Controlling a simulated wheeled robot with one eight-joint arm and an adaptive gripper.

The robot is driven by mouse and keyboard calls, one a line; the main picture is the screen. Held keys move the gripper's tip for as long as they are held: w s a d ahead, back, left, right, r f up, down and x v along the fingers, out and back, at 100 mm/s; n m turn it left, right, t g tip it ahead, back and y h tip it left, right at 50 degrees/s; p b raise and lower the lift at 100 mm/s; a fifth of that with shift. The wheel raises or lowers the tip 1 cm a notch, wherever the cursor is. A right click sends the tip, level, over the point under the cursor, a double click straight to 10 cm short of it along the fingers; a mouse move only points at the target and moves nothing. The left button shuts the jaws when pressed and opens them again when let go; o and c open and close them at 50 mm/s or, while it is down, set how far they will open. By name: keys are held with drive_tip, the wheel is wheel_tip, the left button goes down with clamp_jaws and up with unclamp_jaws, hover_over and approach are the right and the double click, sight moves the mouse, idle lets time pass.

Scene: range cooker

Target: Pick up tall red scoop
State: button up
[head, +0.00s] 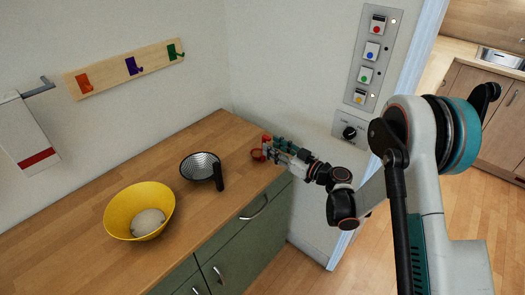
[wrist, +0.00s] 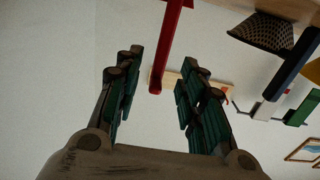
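The tall red scoop (head: 266,141) stands near the right end of the wooden counter, with its red bowl (head: 258,155) low and its handle upright. In the wrist view its red handle (wrist: 171,45) comes down from the top edge and ends between my fingers. My gripper (head: 277,149) is beside the scoop in the head view and partly covers it. In the wrist view my gripper (wrist: 158,72) is open, with a clear gap between each finger and the handle.
A dark strainer with a black handle (head: 202,168) sits left of the scoop, and it also shows in the wrist view (wrist: 262,33). A yellow bowl (head: 118,210) holding a pale round thing stands farther left. A hook rack (head: 105,77) and a button panel (head: 367,60) are on the walls.

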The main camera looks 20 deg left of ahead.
sight(263, 142)
drive_tip(key=shift+b+x, duration=0.75)
drive_tip(key=shift+x, duration=2)
clamp_jaws()
